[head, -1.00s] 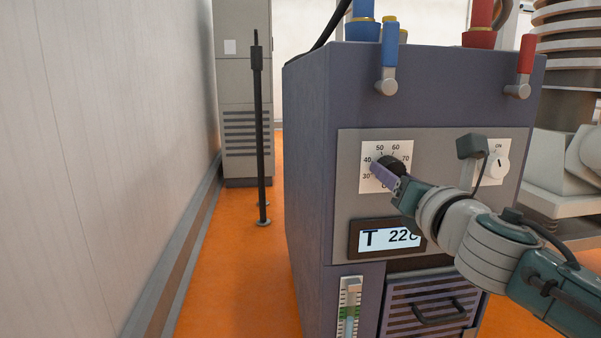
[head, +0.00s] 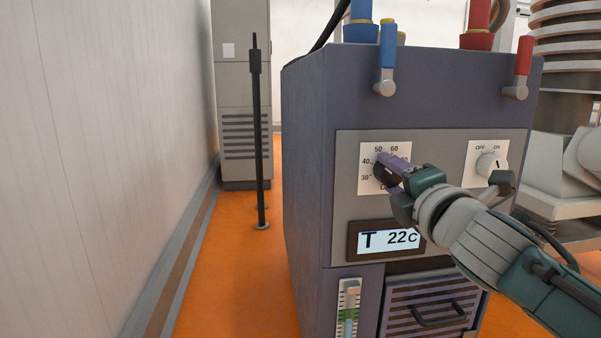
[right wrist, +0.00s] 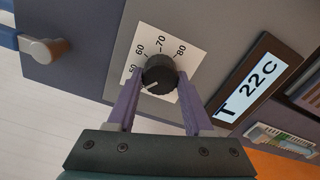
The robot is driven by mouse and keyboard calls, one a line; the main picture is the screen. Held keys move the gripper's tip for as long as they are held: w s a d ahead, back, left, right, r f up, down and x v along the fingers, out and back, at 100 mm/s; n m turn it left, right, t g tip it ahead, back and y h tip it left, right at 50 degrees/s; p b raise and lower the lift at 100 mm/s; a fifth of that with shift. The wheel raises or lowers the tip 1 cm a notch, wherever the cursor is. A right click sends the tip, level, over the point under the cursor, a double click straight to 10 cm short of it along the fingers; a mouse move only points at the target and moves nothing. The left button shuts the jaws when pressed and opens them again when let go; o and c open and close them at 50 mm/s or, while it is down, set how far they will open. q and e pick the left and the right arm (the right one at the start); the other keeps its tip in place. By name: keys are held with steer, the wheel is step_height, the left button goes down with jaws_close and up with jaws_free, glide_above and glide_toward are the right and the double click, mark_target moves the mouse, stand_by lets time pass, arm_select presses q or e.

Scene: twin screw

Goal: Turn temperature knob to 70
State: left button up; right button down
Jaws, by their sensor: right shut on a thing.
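The black temperature knob (right wrist: 158,74) sits on a white dial plate (head: 365,182) on the front panel. In the right wrist view a short white mark on it points to the lower left, roughly toward the 50 side and away from the 70. My right gripper (right wrist: 160,76) has its two purple fingers on opposite sides of the knob, shut on it. In the head view the right gripper (head: 386,166) covers most of the knob and the dial's right part. The display (head: 388,239) below reads T 22C. My left gripper is not in view.
An OFF/ON switch (head: 492,164) is to the right on the same panel. A blue-handled valve (head: 387,60) and a red-handled valve (head: 520,70) are above. A black pole (head: 258,140) stands left of the cabinet, with open orange floor around it.

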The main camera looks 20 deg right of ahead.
steer(key=m, duration=0.5)
steer(key=shift+r+m+p, duration=0.15)
steer(key=shift+m+p, duration=0.15)
steer(key=shift+p, duration=0.1)
steer(key=shift+d+r+m+p, duration=0.1)
steer(key=shift+m+p, duration=1.25)
steer(key=shift+m, duration=3.15)
steer(key=shift+d+m+p, duration=0.1)
steer(key=shift+m+p, duration=1.2)
steer(key=shift+m, duration=3.2)
steer(key=shift+c, duration=1.5)
jaws_free()
steer(key=shift+s, duration=0.1)
